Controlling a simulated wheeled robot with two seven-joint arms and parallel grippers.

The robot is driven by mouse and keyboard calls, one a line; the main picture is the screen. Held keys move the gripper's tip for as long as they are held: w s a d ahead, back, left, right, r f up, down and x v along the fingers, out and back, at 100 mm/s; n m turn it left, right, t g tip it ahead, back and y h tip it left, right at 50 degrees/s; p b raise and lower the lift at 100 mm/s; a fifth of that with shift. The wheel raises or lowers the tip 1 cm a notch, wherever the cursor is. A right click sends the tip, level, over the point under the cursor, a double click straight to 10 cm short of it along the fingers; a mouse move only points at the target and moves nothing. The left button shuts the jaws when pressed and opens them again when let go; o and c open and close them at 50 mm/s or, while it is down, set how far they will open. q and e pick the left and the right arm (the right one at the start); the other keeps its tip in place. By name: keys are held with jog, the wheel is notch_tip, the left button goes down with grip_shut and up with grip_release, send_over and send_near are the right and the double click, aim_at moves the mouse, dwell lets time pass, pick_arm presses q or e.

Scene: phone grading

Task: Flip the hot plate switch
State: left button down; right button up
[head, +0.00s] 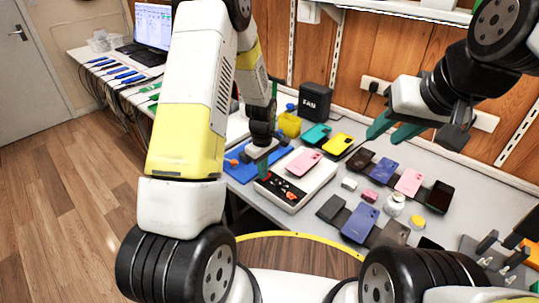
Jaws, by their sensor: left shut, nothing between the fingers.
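The hot plate (322,174) is a low white box on the bench, with a pink phone (303,162) lying on its top. Its dark front panel (271,187) carries small red and white parts; which one is the switch is too small to tell. My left gripper (263,170) points down at the panel's left end, shut and empty. Whether its tips touch the panel cannot be told. My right gripper (391,130) is raised over the back of the bench, its two teal fingers apart with nothing between them.
A blue mat (240,172) lies left of the hot plate. A black fan box (315,102), a yellow bin (289,124) and teal and yellow phones stand behind it. Several phones, a white jar (394,205) and a black holder (487,243) fill the bench to the right.

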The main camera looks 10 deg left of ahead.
pick_arm(q)
jog(key=shift+s+a+f, duration=0.2)
jog(key=shift+s+f, duration=0.35)
jog(key=shift+w, duration=0.15)
jog(key=shift+w+d+r, duration=0.2)
jog(key=shift+w+d, duration=0.15)
jog(key=shift+w, duration=0.25)
jog(key=shift+d+r, duration=0.1)
jog(key=shift+w+r, duration=0.15)
jog(key=shift+r, duration=0.1)
notch_tip(320, 180, up, 14)
jog(key=s, duration=0.1)
jog(key=shift+a, duration=0.35)
